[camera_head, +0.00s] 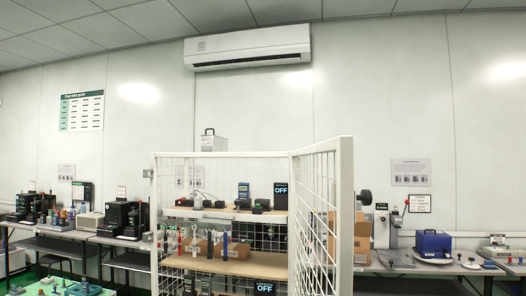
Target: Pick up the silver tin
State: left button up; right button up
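I cannot make out a silver tin for certain. A silver-grey box with a dark handle on top (213,143) shows above the top edge of the white mesh rack; I cannot tell whether it is the tin. Neither of my grippers is in view.
The rack's mesh side panel stands at its right. Grey tables along the wall carry dark instruments (122,219) at left and a blue box (433,243) at right. A green surface (48,284) shows at bottom left.

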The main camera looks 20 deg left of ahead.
aim_at(209, 144)
jog(key=k+j+z, duration=0.1)
jog(key=z, duration=0.35)
jog(key=k+j+z, duration=0.1)
jog(key=z, duration=0.35)
jog(key=k+j+z, duration=0.15)
jog(key=z, duration=0.35)
jog(key=k+j+z, duration=0.15)
jog(key=z, duration=0.3)
jog(key=k+z, duration=0.15)
jog(key=z, duration=0.3)
jog(key=k+j+z, duration=0.1)
jog(key=z, duration=0.35)
jog(key=k+j+z, duration=0.25)
jog(key=k, duration=0.15)
jog(key=k+z, duration=0.25)
jog(key=k, duration=0.2)
jog(key=k+j+u, duration=0.25)
jog(key=u, duration=0.2)
jog(key=k+j+u, duration=0.25)
jog(key=u, duration=0.2)
